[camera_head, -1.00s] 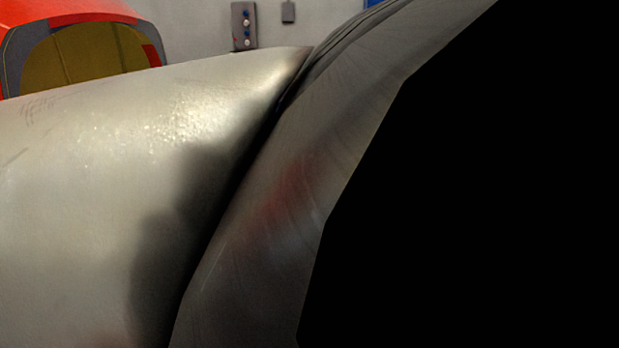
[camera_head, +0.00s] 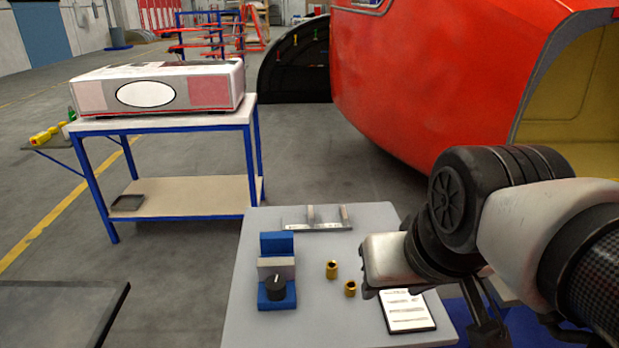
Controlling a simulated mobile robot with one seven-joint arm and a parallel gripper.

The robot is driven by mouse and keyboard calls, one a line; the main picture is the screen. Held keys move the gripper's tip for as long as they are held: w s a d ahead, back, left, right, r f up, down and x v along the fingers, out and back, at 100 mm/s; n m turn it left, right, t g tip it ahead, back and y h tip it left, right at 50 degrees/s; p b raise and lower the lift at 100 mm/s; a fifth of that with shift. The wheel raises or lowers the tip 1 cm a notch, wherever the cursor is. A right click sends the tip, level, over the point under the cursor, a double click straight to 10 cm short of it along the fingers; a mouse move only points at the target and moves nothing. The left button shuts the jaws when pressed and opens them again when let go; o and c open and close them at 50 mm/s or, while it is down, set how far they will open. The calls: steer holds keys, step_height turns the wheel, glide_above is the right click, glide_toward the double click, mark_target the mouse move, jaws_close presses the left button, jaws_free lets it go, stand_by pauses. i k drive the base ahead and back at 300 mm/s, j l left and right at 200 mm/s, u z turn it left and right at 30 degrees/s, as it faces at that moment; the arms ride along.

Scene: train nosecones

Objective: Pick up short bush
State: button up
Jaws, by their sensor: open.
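Two small brass bushes stand upright on the grey table (camera_head: 262,225). The nearer one (camera_head: 350,288) looks a little shorter than the farther one (camera_head: 331,269), though the difference is slight. My arm reaches in from the right, and its pale wrist link hangs just right of the bushes. My gripper (camera_head: 490,328) seems to be the dark part at the lower right, partly hidden by the arm and cut by the frame edge. It is open, apart from both bushes, and I see nothing held in it.
A blue fixture (camera_head: 276,243) with a black knob stands left of the bushes. A clipboard with paper (camera_head: 407,311) lies right of them, and a metal plate with handles (camera_head: 317,226) lies behind. A blue-framed bench (camera_head: 190,122) carries a white-and-red box. A red nosecone (camera_head: 430,75) stands behind.

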mark_target(350, 291)
steer(key=k, duration=0.4)
steer(key=z, duration=0.6)
steer(key=k+j+z, duration=0.1)
steer(key=z, duration=0.25)
steer(key=k+j+z, duration=0.1)
steer(key=z, duration=0.25)
steer(key=k+j+z, duration=0.15)
steer(key=z, duration=0.2)
steer(key=k+j, duration=0.25)
